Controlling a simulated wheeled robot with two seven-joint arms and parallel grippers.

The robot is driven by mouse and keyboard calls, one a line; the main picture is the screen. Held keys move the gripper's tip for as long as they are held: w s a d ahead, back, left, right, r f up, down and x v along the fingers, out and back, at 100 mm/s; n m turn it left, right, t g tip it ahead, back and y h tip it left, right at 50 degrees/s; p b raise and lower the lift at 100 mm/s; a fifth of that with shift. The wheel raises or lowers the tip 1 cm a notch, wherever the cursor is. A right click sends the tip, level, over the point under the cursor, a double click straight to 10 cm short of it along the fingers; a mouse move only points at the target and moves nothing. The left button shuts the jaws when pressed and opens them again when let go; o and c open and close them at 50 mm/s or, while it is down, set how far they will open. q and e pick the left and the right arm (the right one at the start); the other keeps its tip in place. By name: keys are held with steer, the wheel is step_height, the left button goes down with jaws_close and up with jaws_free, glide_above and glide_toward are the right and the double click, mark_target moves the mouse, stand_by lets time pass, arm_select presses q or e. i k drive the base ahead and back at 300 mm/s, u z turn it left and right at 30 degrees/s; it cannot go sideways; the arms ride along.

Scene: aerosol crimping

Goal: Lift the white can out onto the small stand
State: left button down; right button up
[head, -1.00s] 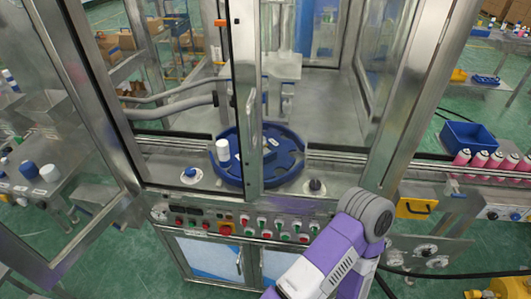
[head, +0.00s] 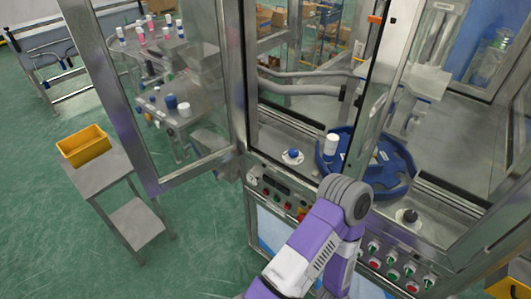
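The white can (head: 331,144) stands upright in a pocket of the blue round turntable (head: 395,185) inside the machine, at its left edge. A small steel stand (head: 104,172) with a lower shelf is on the floor at the left, outside the machine. A purple and white arm of mine with a grey rounded joint rises from the bottom, and the joint overlaps the turntable's front edge in the picture. Neither gripper is in view.
A yellow bin (head: 84,146) sits on the small stand's top. A glazed door (head: 165,90) stands swung out between the stand and the machine. A control panel (head: 400,272) runs along the machine's front. Green floor (head: 60,230) is clear around the stand.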

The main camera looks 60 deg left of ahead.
mark_target(331, 144)
steer(key=u, duration=1.9)
